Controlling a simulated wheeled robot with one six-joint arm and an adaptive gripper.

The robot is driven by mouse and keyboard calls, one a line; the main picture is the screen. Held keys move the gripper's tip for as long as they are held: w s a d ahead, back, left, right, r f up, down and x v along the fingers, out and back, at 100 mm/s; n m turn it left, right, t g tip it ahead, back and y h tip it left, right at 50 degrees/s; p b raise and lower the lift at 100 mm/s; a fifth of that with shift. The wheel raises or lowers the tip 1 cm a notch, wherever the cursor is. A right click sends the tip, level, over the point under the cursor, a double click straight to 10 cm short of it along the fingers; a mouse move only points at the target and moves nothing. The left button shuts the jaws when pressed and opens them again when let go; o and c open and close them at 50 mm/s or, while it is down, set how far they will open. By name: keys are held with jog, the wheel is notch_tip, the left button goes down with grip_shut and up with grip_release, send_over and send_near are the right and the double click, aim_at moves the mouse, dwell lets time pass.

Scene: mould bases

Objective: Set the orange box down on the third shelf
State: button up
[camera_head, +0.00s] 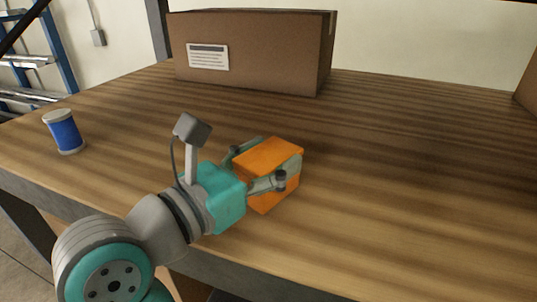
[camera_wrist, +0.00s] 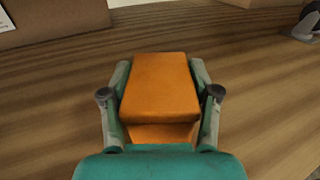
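The orange box (camera_head: 268,157) is between the two fingers of my gripper (camera_head: 262,166), over the front part of a wooden shelf (camera_head: 400,150). In the wrist view the orange box (camera_wrist: 160,88) fills the space between the fingers of my gripper (camera_wrist: 160,98), with a finger against each side. The gripper is shut on it. The box looks roughly level. I cannot tell whether its underside touches the wood or is slightly above it. Which shelf of the rack this is cannot be told from these views.
A large cardboard box (camera_head: 255,60) with a white label stands at the back. A blue can with a white top (camera_head: 64,132) stands at the left. Part of another cardboard box (camera_head: 528,85) shows at the right edge. The wood right of my gripper is clear. A blue ladder (camera_head: 50,50) is behind.

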jog(key=o, duration=0.3)
jog(key=shift+o, duration=0.2)
jog(key=shift+a+r, duration=0.1)
jog(key=shift+r, duration=0.05)
jog(key=v, duration=1.2)
